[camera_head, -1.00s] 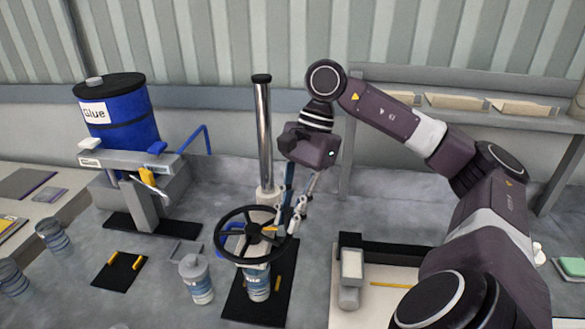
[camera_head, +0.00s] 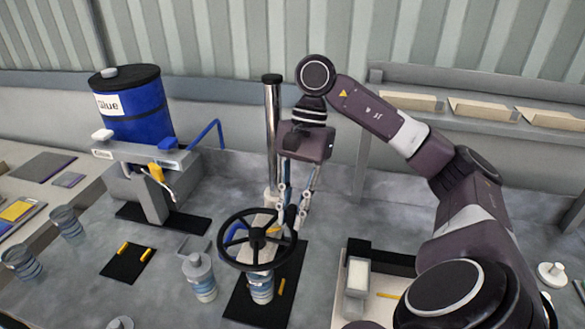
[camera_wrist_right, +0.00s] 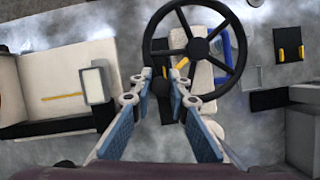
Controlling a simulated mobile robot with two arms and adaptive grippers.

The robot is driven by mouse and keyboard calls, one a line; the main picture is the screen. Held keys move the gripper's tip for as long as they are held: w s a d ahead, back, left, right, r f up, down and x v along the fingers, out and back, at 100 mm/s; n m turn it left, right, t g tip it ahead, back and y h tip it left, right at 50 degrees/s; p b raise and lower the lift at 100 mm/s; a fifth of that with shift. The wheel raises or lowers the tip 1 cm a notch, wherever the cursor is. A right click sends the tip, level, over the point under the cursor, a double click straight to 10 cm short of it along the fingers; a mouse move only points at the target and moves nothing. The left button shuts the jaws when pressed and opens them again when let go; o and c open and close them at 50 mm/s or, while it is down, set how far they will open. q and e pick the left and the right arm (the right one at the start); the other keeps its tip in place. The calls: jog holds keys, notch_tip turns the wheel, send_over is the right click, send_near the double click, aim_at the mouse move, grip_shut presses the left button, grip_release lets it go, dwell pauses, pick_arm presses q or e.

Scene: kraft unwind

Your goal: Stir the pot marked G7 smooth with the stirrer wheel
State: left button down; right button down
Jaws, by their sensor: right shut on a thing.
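The black stirrer wheel (camera_head: 229,218) lies roughly level on its stand, in front of the upright metal column (camera_head: 272,130). It also shows in the wrist view (camera_wrist_right: 226,68). Below it a pot with a blue-banded label (camera_head: 261,288) stands on a black base; I cannot read its mark. My right gripper (camera_head: 287,222) reaches down from above to the wheel's rear right rim. In the wrist view its fingers (camera_wrist_right: 160,82) are shut on a dark grip at the rim. The pot's top is hidden under the wheel. My left gripper is not in view.
A lidded pot (camera_head: 200,280) stands left of the wheel. A blue glue drum (camera_head: 135,110) sits on a dispenser at the back left. A black pad with yellow strips (camera_head: 128,263) lies at the left. A pale tray (camera_head: 350,312) with a grey block is at the right.

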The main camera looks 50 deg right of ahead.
jog(key=c, duration=1.8)
grip_release()
jog(key=shift+c, duration=0.2)
jog(key=v, duration=1.1)
jog(key=shift+d+r, duration=0.2)
jog(key=shift+r, duration=0.15)
